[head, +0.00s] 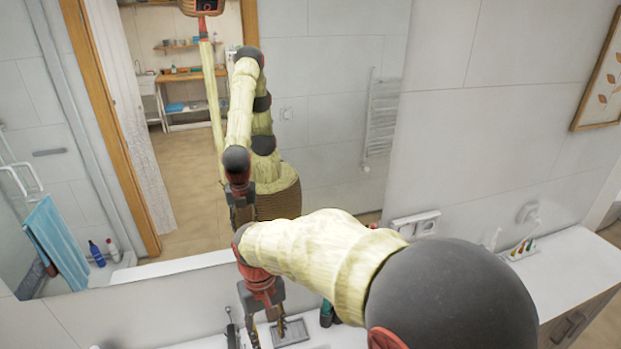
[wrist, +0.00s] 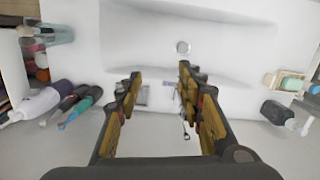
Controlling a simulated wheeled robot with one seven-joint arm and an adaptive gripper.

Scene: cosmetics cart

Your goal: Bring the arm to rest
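My arm reaches forward over the white washbasin counter, and my gripper (head: 264,330) points down just above it in the head view. In the wrist view my gripper (wrist: 159,74) has its two fingers well apart, with no object gripped between them.
A small grey tray (head: 290,333) is close beside my gripper. A large mirror (head: 330,100) reflects my arm.

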